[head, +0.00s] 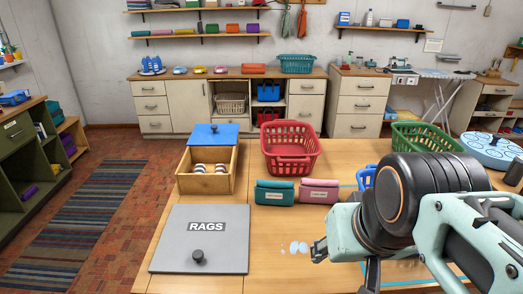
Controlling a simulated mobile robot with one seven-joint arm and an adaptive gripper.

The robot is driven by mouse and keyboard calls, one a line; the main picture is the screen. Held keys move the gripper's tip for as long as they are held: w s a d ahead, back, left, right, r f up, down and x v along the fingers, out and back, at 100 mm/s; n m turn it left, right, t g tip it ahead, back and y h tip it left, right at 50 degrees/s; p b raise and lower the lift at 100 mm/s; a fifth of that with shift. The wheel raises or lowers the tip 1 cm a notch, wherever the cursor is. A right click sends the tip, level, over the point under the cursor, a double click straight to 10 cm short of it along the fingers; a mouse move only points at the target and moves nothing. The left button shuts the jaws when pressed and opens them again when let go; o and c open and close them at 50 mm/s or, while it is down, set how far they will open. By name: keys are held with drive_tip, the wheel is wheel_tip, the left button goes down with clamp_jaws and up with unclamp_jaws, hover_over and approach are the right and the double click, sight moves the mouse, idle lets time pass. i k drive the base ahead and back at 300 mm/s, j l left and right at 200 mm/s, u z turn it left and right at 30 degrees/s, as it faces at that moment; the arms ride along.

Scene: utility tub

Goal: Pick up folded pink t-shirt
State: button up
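A folded pink t-shirt (319,191) with a pale label on its front lies on the wooden table. It is just right of a similar folded teal cloth item (275,192) and in front of the red basket. My gripper (320,251) is over the front part of the table, nearer to me than the pink t-shirt and apart from it. Its dark tip points left, and nothing shows held in it. I see it side-on with the arm behind it, so its opening is unclear.
A red basket (290,150), a wooden box (207,183) with a blue lid and a grey RAGS panel (201,240) with a knob are on the table. A green basket (422,137) stands at the back right. A blue container (365,177) is partly hidden by my arm.

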sight(318, 191)
drive_tip(key=i+j, duration=0.4)
drive_tip(key=l+z, duration=0.15)
drive_tip(key=l, duration=0.5)
drive_tip(key=l+z, duration=0.1)
drive_tip(key=l, duration=0.5)
drive_tip(key=i+l+z, duration=0.15)
drive_tip(key=l, duration=0.5)
drive_tip(key=l+z, duration=0.1)
drive_tip(key=l, duration=0.5)
drive_tip(key=u, duration=1.4)
